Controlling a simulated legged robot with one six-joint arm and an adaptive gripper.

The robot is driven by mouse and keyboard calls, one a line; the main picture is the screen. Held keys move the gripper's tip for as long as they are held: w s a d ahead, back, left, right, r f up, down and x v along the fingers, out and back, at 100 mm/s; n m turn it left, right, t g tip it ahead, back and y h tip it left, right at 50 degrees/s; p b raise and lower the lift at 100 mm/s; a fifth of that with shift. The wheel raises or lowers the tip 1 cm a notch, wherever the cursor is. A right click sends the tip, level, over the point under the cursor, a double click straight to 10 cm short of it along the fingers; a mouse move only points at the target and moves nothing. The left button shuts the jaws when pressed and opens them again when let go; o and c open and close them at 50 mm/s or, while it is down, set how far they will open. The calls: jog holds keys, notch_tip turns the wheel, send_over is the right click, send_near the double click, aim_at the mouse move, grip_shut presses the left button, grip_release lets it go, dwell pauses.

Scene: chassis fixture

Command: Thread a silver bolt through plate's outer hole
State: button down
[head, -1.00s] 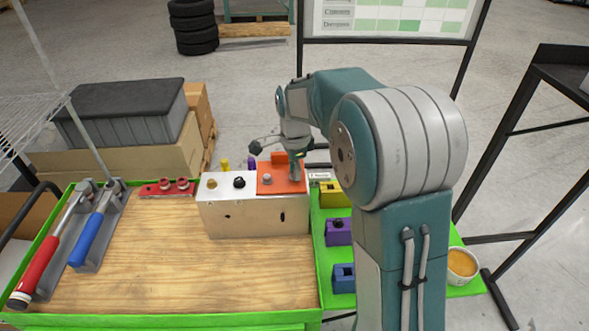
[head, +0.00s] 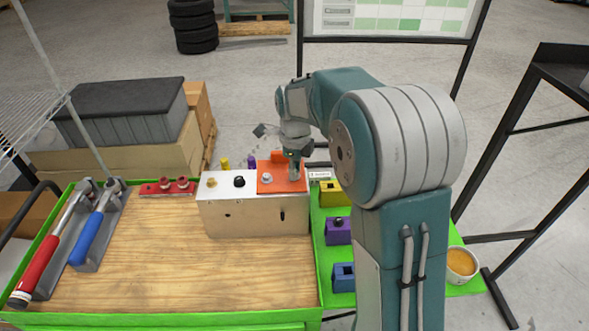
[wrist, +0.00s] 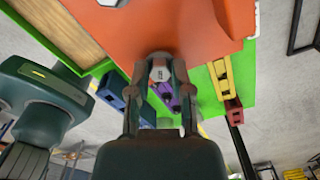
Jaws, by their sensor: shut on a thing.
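The orange plate (head: 268,187) lies on top of the metal box (head: 255,218), at its right end. It also fills the upper middle of the wrist view (wrist: 200,30). A silver bolt (head: 267,177) stands in the plate left of my gripper (head: 295,170). In the wrist view my gripper (wrist: 160,66) is shut on another silver bolt (wrist: 160,74), whose head shows between the fingertips. This bolt is over the plate's right part, near its edge. The plate's outer hole is hidden, and I cannot tell whether the held bolt's shank is inside it.
A brass bolt (head: 212,182) and a black bolt (head: 239,181) stand on the box's left part. Yellow (head: 331,194), purple (head: 338,230) and blue (head: 343,277) blocks sit on the green strip at right. Hammers lie at left. The wooden bench top (head: 200,270) in front is clear.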

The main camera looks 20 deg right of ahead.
jog(key=m, duration=0.7)
jog(key=shift+s+f, duration=0.15)
jog(key=shift+f, duration=0.25)
jog(key=shift+c, duration=2.3)
grip_release()
jog(key=shift+r, duration=0.2)
jog(key=shift+r, duration=0.25)
notch_tip(320, 180, up, 2)
